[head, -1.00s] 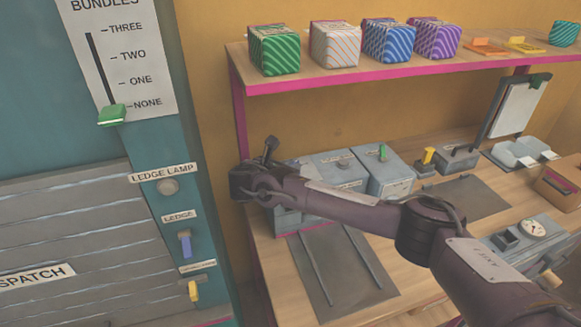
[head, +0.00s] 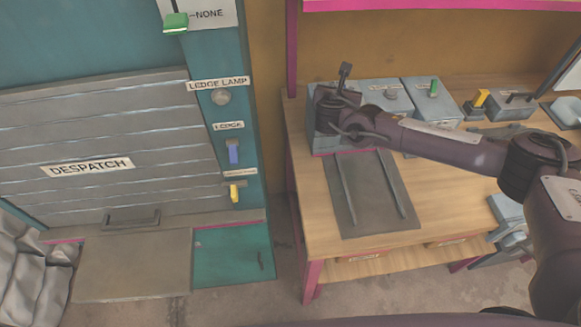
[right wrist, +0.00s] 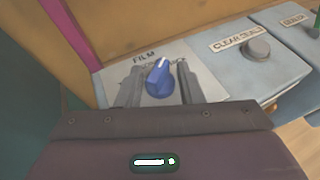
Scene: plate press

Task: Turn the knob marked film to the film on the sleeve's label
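In the right wrist view, a blue knob (right wrist: 157,80) stands on a pale panel under the label FILM (right wrist: 144,56). Its white pointer mark points up and slightly right. The fingers of my right gripper (right wrist: 160,74) are on either side of the knob, with narrow gaps showing. The settings around the knob are hidden or too small to read. In the head view my right wrist (head: 338,110) is over the left end of the grey machine, and it hides the knob. My left gripper is not in view. I cannot make out a sleeve or its label.
Right of the knob are a grey button (right wrist: 257,49) labelled CLEAR DIALS and a box with a green switch (head: 434,88). A dark plate with two rails (head: 372,205) lies in front. The despatch shutter (head: 110,140) and lamp column (head: 225,120) stand left.

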